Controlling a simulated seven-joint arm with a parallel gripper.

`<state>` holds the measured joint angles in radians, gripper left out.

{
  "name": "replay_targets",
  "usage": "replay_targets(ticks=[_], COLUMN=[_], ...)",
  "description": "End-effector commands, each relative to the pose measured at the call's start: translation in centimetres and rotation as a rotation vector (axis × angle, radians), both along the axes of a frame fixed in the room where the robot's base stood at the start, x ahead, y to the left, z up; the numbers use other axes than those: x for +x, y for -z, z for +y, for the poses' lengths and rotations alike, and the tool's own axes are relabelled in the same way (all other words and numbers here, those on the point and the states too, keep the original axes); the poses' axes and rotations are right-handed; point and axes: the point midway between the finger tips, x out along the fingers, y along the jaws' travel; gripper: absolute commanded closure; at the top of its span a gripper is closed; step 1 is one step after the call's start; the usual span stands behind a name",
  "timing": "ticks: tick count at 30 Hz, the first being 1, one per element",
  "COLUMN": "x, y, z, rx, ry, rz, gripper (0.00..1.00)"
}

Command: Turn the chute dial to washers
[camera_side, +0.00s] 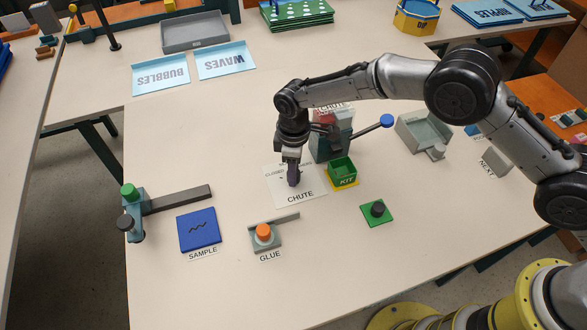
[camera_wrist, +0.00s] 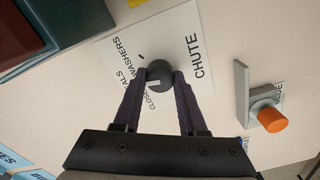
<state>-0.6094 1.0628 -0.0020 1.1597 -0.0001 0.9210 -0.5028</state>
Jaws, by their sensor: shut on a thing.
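The chute dial (camera_wrist: 158,68) is a dark round knob on a white card marked CHUTE (camera_wrist: 186,38). In the wrist view the card reads WASHERS, a partly hidden word ending in "ALS", and CLOSED around the dial. My gripper (camera_wrist: 160,76) is shut on the dial, one dark finger on each side. A pale mark shows on the knob between the fingers, on the side towards CLOSED; I cannot tell its exact setting. In the side view my gripper (camera_side: 293,180) points down over the card (camera_side: 306,195) and hides the dial.
A green KIT box (camera_side: 342,172) and the chute housing (camera_side: 330,148) with a blue-knobbed lever (camera_side: 387,121) stand close to the card's right. The orange-topped GLUE holder (camera_side: 264,234) and blue SAMPLE pad (camera_side: 199,229) lie nearer the front. The table left of the card is clear.

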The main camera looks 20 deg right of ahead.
Motion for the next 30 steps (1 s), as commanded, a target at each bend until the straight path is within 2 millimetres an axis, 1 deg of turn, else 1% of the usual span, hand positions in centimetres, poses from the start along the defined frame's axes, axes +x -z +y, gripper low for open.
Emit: replay_targets(ticks=[18,24,30], x=[-0.01,0.00,-0.01], y=[-0.14,-0.15,-0.14], z=[0.03,0.03,0.03], rx=[0.000,0.000,0.000], ry=[0.564,0.708,0.804], rz=[0.000,0.000,0.000], gripper=[1.00,1.00,1.00])
